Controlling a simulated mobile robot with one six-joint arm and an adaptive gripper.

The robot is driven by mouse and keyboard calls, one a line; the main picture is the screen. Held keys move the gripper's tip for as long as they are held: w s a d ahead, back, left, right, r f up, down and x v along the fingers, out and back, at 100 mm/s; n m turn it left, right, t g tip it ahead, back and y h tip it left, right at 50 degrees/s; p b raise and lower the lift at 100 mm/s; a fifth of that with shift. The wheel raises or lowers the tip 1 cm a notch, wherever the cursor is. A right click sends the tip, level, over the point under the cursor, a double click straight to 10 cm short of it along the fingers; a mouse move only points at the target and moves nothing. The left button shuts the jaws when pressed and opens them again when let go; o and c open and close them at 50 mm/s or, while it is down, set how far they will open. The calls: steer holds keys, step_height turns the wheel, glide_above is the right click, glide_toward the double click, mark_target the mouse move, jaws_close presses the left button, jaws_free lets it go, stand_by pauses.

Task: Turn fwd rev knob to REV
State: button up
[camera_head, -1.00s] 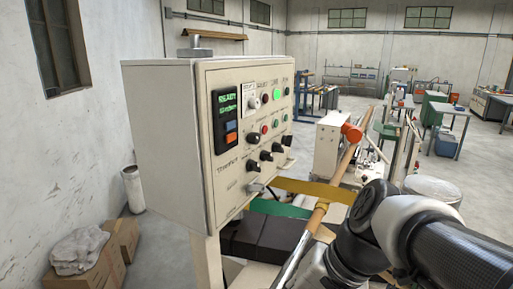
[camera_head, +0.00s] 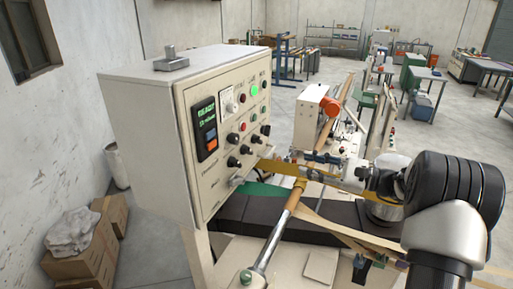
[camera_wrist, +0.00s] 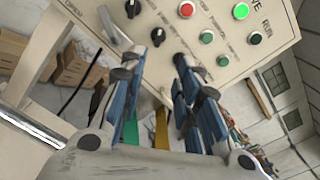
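The control panel (camera_head: 225,135) is a cream box face with buttons, a display and several black rotary knobs. Black knobs show in the head view, such as one at the lower row (camera_head: 234,162), and in the wrist view, such as the middle one (camera_wrist: 158,36). The labels are too small to tell which knob is fwd rev or where it points. My gripper (camera_wrist: 158,76) has blue fingers with dark pads. It is open and empty, with its fingers spread apart towards the panel's lower knobs. In the head view it is small and right of the panel, partly confused with the machine behind.
A metal handle (camera_wrist: 113,28) sticks out from the panel's lower part. A red button (camera_wrist: 187,9) and a lit green button (camera_wrist: 241,11) lie beside the knobs. A yellow strip (camera_wrist: 161,128) passes below. Cardboard boxes (camera_head: 90,240) stand on the floor at left.

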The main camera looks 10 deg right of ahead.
mark_target(251, 151)
steer(key=p+x, duration=0.1)
steer(key=x, duration=1.6)
steer(key=shift+a+p, duration=0.15)
steer(key=shift+p, duration=0.25)
steer(key=shift+c, duration=0.2)
jaws_close()
